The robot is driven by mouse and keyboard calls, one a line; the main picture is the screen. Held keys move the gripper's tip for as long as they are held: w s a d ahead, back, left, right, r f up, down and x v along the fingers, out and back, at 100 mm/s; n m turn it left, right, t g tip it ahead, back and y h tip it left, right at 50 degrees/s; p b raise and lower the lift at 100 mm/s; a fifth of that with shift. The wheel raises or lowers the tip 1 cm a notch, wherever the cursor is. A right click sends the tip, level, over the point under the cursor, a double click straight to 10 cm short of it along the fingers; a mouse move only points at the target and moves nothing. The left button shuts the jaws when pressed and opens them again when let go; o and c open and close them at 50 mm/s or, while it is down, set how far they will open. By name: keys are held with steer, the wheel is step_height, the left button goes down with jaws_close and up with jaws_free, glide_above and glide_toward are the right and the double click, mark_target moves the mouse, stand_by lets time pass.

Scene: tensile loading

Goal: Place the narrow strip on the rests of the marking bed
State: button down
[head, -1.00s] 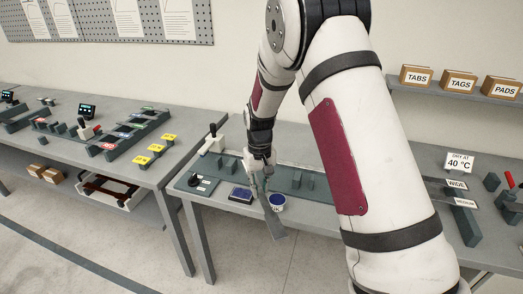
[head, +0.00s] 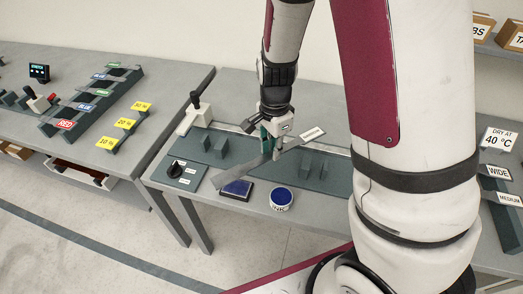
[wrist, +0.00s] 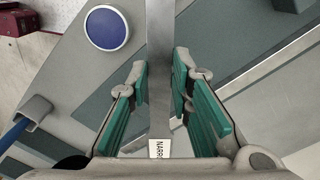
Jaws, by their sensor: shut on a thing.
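My gripper (head: 273,152) is shut on the narrow strip (head: 240,174), a flat grey bar with a white label at its right end. The strip slants across the marking bed (head: 229,167), and appears to be held above it. The bed is a dark grey plate with upright rests at left (head: 213,147) and right (head: 315,165). In the wrist view the strip (wrist: 159,50) runs upright between the green finger pads, its label reading "NARRO" near the palm. Whether the strip touches anything is unclear. The rests are not clearly visible in the wrist view.
Another bench (head: 150,120) is further left.

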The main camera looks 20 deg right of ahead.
steer(key=s+m, duration=0.9)
steer(key=m, duration=0.1)
steer(key=shift+w+a+f+b, duration=0.1)
steer(key=shift+w+f+b, duration=0.65)
steer(key=shift+w, duration=1.85)
steer(key=shift+w+a+f+b, duration=0.1)
steer(key=shift+w+f+b, duration=0.3)
steer(key=shift+w+f, duration=1.5)
steer(key=shift+w+a+f+b, duration=0.1)
steer(key=shift+w+b, duration=0.5)
steer(key=shift+w, duration=2.75)
steer(key=shift+f, duration=0.1)
steer(key=c, duration=1.7)
jaws_free()
steer(key=shift+f, duration=0.1)
steer(key=shift+o, duration=1.3)
